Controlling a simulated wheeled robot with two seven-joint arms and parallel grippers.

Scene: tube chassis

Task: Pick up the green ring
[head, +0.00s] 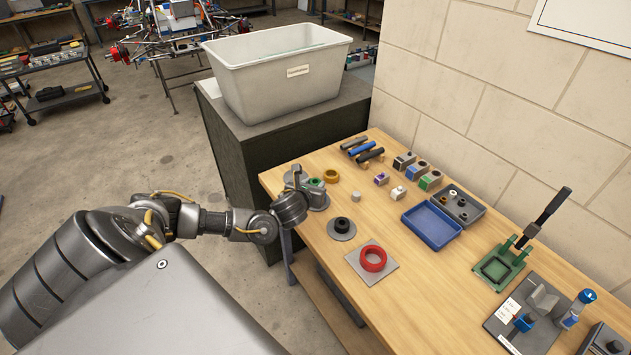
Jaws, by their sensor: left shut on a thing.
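The green ring (317,182) shows as a small green band at the left end of the wooden table, partly hidden by my left gripper. My left gripper (306,183) comes in from the left, over the table's left edge, and is shut on the green ring. A round grey base (321,204) lies right by the gripper. The view is too small to tell whether the ring is clear of this base. My right gripper is not in view.
An ochre ring (331,176) lies close behind the green one. A black ring (342,225) on a round base and a red ring (373,259) on a square plate are nearer. A blue tray (431,228) stands right. A large grey bin (277,75) stands behind.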

